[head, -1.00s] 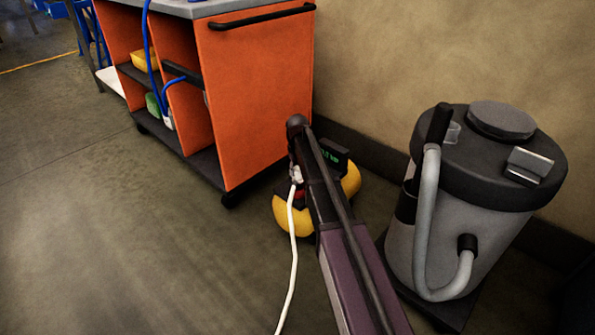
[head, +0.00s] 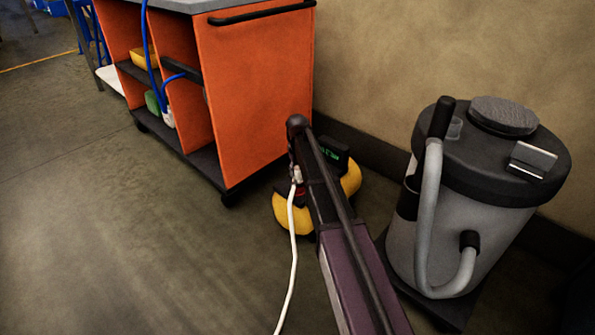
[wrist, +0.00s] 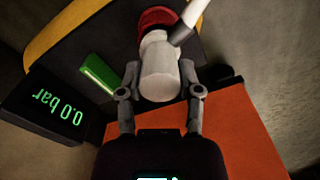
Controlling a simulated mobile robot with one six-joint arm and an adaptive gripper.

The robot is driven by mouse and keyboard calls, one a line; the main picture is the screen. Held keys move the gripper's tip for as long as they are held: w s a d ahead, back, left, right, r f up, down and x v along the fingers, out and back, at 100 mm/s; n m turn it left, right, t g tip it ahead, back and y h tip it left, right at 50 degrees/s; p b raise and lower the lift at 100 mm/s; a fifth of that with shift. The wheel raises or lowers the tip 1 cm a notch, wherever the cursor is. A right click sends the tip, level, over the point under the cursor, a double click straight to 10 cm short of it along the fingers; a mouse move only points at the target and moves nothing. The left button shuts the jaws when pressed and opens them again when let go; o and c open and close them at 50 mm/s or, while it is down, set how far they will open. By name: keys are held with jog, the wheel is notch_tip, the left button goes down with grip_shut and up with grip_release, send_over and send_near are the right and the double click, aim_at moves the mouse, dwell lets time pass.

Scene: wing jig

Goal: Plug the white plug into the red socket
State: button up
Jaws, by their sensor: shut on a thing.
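The white plug (wrist: 159,75) sits between the fingers of my gripper (wrist: 160,84), which is shut on its sides. The red socket (wrist: 160,17) is straight beyond the plug's far end and is partly covered by it. The plug lines up with the socket and looks very close to it or touching; I cannot tell whether it is inserted. In the head view the plug (head: 297,174) shows small beside my arm, with its white cable (head: 293,248) hanging to the floor. My arm hides the gripper there.
The socket is on a yellow and black machine (head: 292,217) with a green "0.0 bar" display (wrist: 58,108). An orange cart (head: 262,95) stands behind left. A grey vacuum (head: 440,225) stands close on the right, by the wall. The floor at left is clear.

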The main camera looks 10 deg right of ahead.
jog(key=shift+f+b, duration=0.35)
jog(key=shift+f, duration=0.05)
jog(key=o, duration=1.2)
jog(key=shift+r, duration=0.2)
notch_tip(320, 180, up, 11)
jog(key=p, duration=1.1)
jog(key=shift+m, duration=0.5)
jog(key=s+r+p, duration=0.4)
jog(key=r+p, duration=0.1)
jog(key=s+d+r+p, duration=0.1)
jog(key=s+r+p, duration=0.3)
jog(key=r+p, duration=0.1)
jog(key=s+r+p, duration=0.5)
jog(key=p, duration=0.1)
jog(key=shift+d+r, duration=0.2)
jog(key=shift+r, duration=0.2)
